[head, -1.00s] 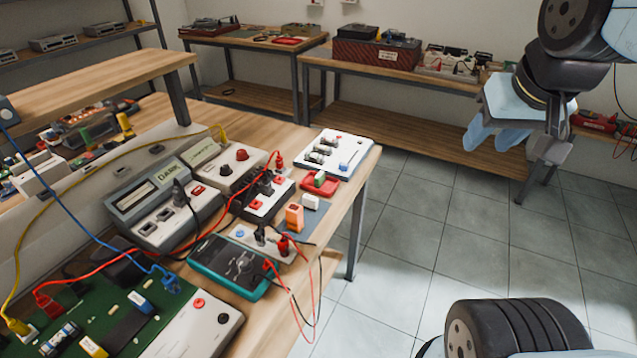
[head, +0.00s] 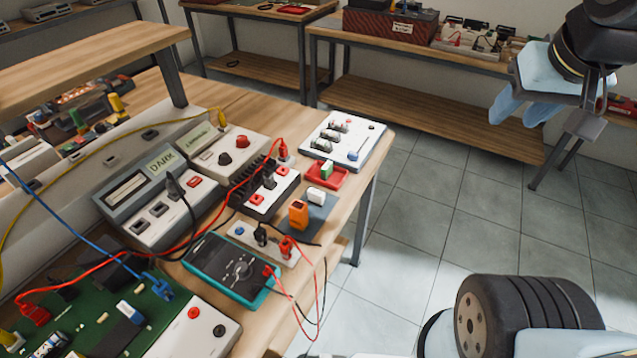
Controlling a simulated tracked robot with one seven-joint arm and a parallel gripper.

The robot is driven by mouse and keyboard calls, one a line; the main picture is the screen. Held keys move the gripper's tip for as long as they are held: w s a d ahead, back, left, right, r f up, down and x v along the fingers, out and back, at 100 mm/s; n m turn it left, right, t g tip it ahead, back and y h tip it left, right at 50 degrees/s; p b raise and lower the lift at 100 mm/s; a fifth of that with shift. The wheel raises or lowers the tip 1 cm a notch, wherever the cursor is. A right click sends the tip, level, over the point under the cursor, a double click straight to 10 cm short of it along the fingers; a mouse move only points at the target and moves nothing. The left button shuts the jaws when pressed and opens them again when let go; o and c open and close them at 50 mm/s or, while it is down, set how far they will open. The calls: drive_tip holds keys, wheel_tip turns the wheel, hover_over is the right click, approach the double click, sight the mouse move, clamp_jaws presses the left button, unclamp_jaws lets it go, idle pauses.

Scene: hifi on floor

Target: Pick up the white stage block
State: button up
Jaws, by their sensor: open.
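A small white block (head: 316,196), which I take for the stage block, sits on a blue-grey mat (head: 322,218) near the right edge of the wooden bench. An orange block (head: 298,214) stands just in front of it on the same mat. A red tray (head: 340,178) with a green-and-white block (head: 327,169) is just behind it. My gripper (head: 519,108) hangs at the upper right with its pale blue fingers apart. It is empty, over the floor side, well away from the white block.
The bench (head: 279,122) is crowded with a meter labelled DARK (head: 155,195), a teal multimeter (head: 228,268), a white switch panel (head: 347,140) and a green circuit board (head: 95,320). Loose red, black, blue and yellow cables cross it.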

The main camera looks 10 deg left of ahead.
drive_tip(key=shift+o, duration=0.2)
drive_tip(key=n+g, duration=0.6)
drive_tip(key=n, duration=0.7)
hover_over(316, 192)
wheel_tip(316, 192, down, 19)
wheel_tip(316, 192, down, 13)
drive_tip(key=shift+w, duration=0.1)
drive_tip(key=shift+c, duration=0.2)
clamp_jaws()
